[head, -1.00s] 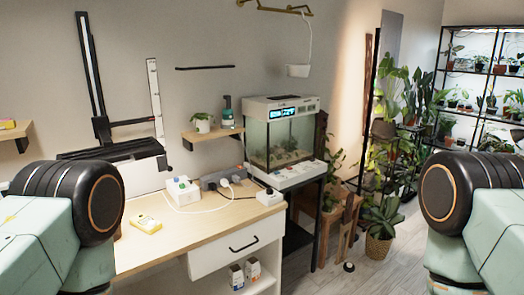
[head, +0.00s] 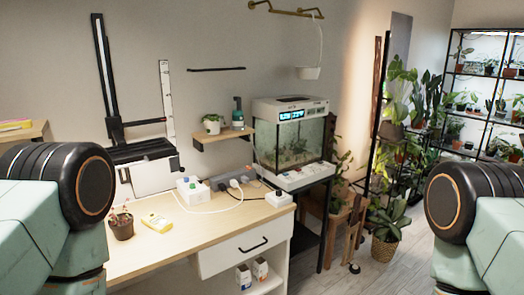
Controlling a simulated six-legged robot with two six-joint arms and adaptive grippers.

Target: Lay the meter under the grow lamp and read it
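A small yellow device with a pale face, which looks like the meter (head: 156,222), lies flat on the wooden desk (head: 185,237). Its reading is too small to make out. At the back of the desk stands a black upright frame (head: 104,75) with a short side arm (head: 143,122) and a dark panel low down. It may be the grow lamp, but I cannot tell, and no lit lamp shows over the desk. Only the upper parts of my two arms show at the picture's sides. Neither gripper is in view.
A small potted plant (head: 121,224) stands left of the meter. A white box with coloured knobs (head: 193,190), a power strip (head: 233,178) and a white cable lie behind it. A glass tank (head: 292,140) stands to the right. The desk's front middle is clear.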

